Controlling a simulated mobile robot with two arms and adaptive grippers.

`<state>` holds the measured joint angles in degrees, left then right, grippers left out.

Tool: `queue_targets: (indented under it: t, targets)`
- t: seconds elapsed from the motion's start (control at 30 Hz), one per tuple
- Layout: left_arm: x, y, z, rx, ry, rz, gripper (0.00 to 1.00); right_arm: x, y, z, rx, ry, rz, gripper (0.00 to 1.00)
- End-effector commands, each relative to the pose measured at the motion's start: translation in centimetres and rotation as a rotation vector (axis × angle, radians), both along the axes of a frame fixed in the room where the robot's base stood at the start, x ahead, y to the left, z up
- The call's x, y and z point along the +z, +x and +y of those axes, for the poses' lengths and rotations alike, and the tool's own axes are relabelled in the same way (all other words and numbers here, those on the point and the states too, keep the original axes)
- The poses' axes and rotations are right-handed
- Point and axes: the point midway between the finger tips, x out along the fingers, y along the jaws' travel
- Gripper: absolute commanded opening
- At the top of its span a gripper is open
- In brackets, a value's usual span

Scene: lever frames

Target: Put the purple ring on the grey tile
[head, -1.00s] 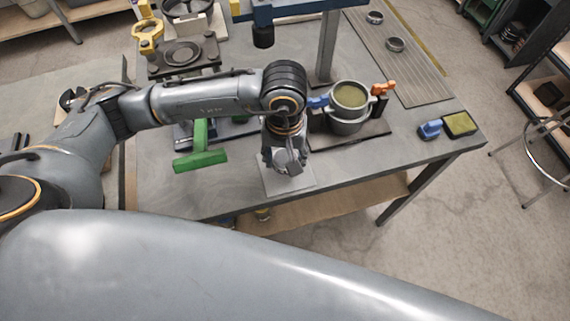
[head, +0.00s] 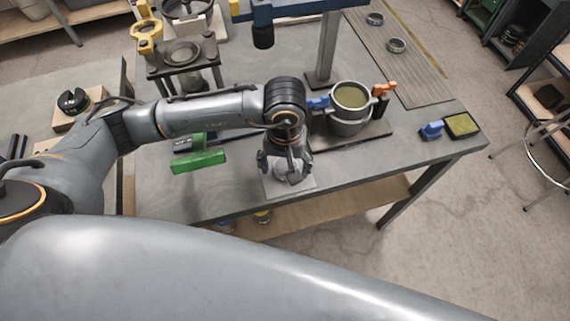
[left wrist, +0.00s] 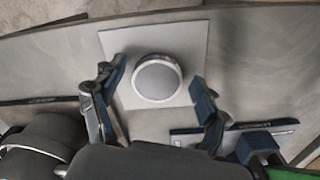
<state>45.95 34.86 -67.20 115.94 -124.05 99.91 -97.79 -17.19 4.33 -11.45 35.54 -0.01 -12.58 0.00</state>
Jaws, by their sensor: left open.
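The grey tile (head: 274,189) is a pale square lying flat near the table's front edge; it also shows in the left wrist view (left wrist: 199,48). A round, pale grey thing with a shiny rim (left wrist: 158,80) rests on it. I see no clearly purple ring, and cannot tell whether this round thing is it. My left gripper (head: 286,177) points down over the tile. In the left wrist view its open fingers (left wrist: 158,90) stand on either side of the round thing with visible gaps. My right gripper is not in view.
A green block-like piece (head: 199,160) lies left of the tile. A grey pot (head: 349,97) with blue and orange clamps stands behind it to the right. A blue-handled sponge-like piece (head: 461,125) lies at the right. The table's front edge is close to the tile.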

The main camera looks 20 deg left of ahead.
Motion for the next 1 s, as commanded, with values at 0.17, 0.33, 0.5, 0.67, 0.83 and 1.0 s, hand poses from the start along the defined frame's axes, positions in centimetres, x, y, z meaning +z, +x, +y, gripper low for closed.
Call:
queue_targets:
  t: [0.17,0.33,0.5,0.67,0.83,1.0]
  targets:
    - [0.3,0.0,0.0,0.001,0.0,0.0,0.74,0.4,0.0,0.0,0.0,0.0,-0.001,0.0]
    - [2.2,0.2,0.0,-0.001,-0.002,-0.005,0.74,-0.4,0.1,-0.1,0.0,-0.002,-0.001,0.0]
    - [6.0,0.2,-0.1,-0.001,-0.002,-0.009,0.74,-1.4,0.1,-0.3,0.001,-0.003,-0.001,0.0]
    - [9.2,0.1,-0.1,-0.002,-0.002,-0.006,0.74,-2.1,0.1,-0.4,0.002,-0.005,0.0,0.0]
    - [11.5,0.1,0.0,-0.001,0.0,-0.003,0.74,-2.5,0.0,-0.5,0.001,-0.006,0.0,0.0]
    - [12.3,0.0,0.0,0.0,0.0,-0.001,0.74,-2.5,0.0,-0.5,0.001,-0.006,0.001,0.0]
